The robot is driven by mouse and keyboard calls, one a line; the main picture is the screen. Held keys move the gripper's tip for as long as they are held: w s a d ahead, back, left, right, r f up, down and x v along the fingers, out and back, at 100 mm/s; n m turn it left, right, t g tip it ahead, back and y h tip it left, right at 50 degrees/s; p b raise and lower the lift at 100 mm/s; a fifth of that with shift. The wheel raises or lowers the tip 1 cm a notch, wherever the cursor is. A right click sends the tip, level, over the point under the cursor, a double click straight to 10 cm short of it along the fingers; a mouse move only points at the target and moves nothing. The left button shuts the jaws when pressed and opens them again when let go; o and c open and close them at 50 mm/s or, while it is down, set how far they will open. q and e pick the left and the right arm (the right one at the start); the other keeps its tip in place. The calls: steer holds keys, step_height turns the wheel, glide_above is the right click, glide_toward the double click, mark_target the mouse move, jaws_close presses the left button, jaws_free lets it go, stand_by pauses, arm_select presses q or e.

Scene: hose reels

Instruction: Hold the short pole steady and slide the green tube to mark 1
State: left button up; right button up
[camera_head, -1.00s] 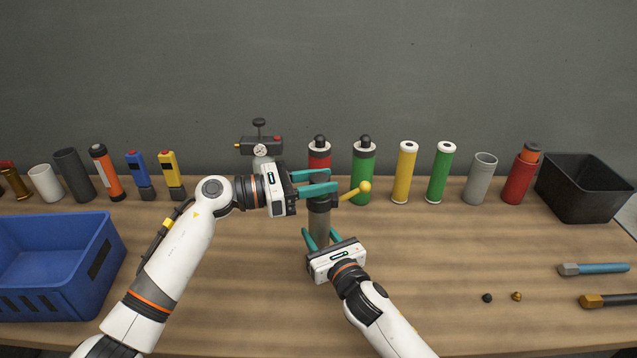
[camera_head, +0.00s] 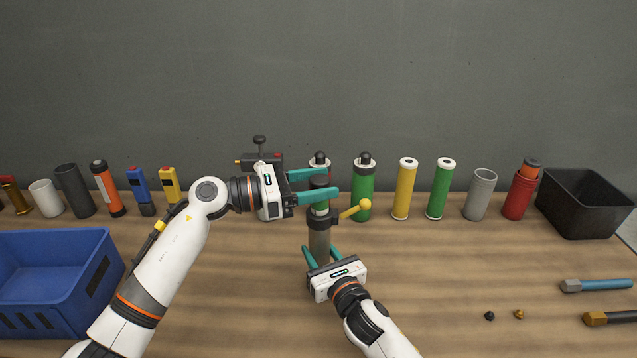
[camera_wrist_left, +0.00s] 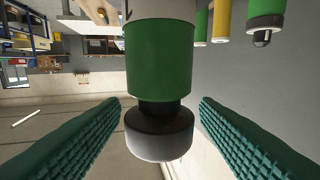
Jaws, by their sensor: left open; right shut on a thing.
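The short pole (camera_head: 319,238) is a grey upright cylinder with a dark collar and a yellow-knobbed lever (camera_head: 354,209). The green tube (camera_head: 321,206) shows above the collar, topped by a dark cap. My left gripper (camera_head: 325,184) is open, its teal fingers apart around the cap. In the left wrist view, the green tube (camera_wrist_left: 158,60) and its dark cap (camera_wrist_left: 158,132) lie between the fingers with gaps at both sides. A white band with a partly cut-off dark mark adjoins the green. My right gripper (camera_head: 321,254) is shut on the lower pole.
A row of upright bottles and tubes stands behind, including a green bottle (camera_head: 362,200) close to the right and a yellow tube (camera_head: 405,190). A blue crate (camera_head: 110,270) is at left, a black bin (camera_head: 583,215) at right.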

steer(key=shift+f, duration=0.1)
arm_select(q)
steer(key=v, duration=1.1)
steer(key=shift+a, duration=0.4)
steer(key=shift+s, duration=0.1)
arm_select(e)
steer(key=o, duration=1.3)
steer(key=shift+s, duration=0.1)
